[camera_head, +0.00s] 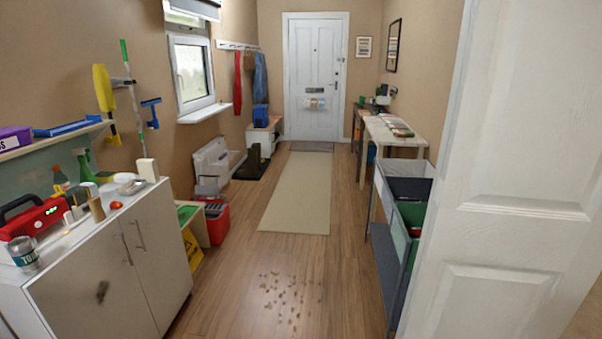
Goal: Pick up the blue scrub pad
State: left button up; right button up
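I cannot pick out a blue scrub pad for certain. A flat blue object (68,128) lies on the wall shelf at the left; it is too small to tell what it is. A blue-headed tool (151,113) hangs on the left wall. The white cabinet (95,285) at the lower left has several small items on top, among them a white rounded object (132,187) and a brown block (97,209); none there is clearly a blue pad. Neither of my grippers is in view.
A red device (34,217), a metal can (24,254) and spray bottles crowd the cabinet top. Brown debris (279,291) lies on the floor. A cart (388,235) and white door (520,180) bound the right; the middle floor is open.

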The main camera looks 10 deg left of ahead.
aim_at(93, 119)
jog(key=u, duration=0.3)
jog(key=i, duration=1.9)
jog(key=u, duration=1.4)
jog(key=i, duration=0.95)
jog(key=u, duration=1.65)
jog(key=i, duration=0.6)
jog(key=u, duration=0.45)
